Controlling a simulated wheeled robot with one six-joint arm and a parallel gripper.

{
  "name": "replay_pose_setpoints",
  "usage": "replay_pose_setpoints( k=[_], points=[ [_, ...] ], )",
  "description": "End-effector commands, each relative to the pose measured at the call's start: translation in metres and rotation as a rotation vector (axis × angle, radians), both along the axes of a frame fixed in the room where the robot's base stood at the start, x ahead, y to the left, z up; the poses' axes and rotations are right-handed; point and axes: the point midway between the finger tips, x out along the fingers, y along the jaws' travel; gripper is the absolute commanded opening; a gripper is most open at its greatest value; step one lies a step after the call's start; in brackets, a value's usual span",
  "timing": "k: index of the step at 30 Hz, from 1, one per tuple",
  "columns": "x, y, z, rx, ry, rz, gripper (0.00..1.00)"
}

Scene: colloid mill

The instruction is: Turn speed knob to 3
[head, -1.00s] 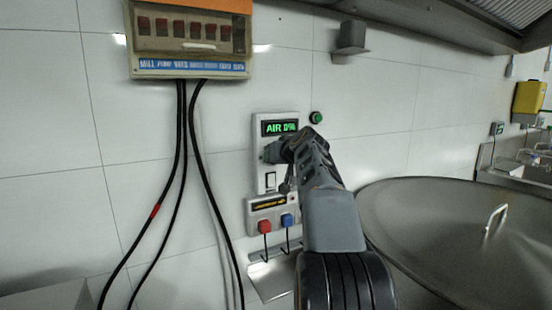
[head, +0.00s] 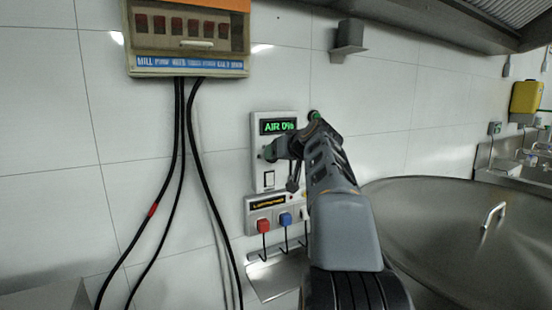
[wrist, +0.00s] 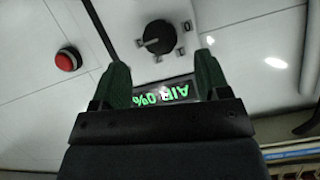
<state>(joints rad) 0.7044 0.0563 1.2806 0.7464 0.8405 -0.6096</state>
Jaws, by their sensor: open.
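The black round speed knob (wrist: 158,37) is on a light panel in the wrist view, with small marks around it, one like a 0. I cannot read its setting. The green AIR 0% display (wrist: 165,93) is upside down there, beside the knob; it also shows upright on the wall panel (head: 255,180) in the head view (head: 279,127). My gripper (wrist: 162,75) is open and empty, its two green fingers apart in front of the panel. The knob lies just beyond the fingertips, not between them.
A red button (wrist: 68,59) sits left of the knob in the wrist view. A white rocker switch (head: 268,180) and red (head: 263,226) and blue (head: 285,219) plugs are low on the wall. Black cables (head: 178,170) hang left. A large steel lid (head: 450,235) fills the right.

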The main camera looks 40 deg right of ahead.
Motion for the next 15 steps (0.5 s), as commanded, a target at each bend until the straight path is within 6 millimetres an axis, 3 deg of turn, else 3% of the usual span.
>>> replay_pose_setpoints(
  k=[6,15],
  points=[
    [-0.042,0.005,0.017,-0.001,-0.002,-0.004,0.69],
    [-0.075,0.009,0.031,0.0,-0.001,-0.001,0.69]
  ],
)
